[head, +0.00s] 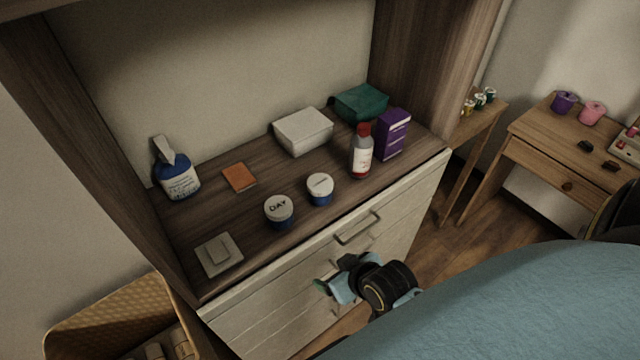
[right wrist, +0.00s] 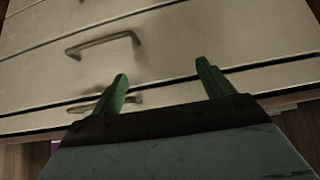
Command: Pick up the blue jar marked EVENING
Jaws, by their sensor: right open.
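Two blue jars with white lids stand upright near the front of the wooden shelf top. The left jar (head: 279,211) reads DAY on its lid. The other jar (head: 320,188) stands just right of it and a little farther back; its lid lettering is too small to read. My right gripper (head: 322,287) is in front of the drawers, below the shelf top and apart from both jars. In the right wrist view its green fingers (right wrist: 165,88) are spread with nothing between them, facing the drawer fronts. My left gripper is not in view.
A red-capped bottle (head: 362,152) and purple box (head: 393,134) stand right of the jars. A white box (head: 303,131) and green box (head: 361,103) are behind. Drawer handles (head: 358,228) stick out.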

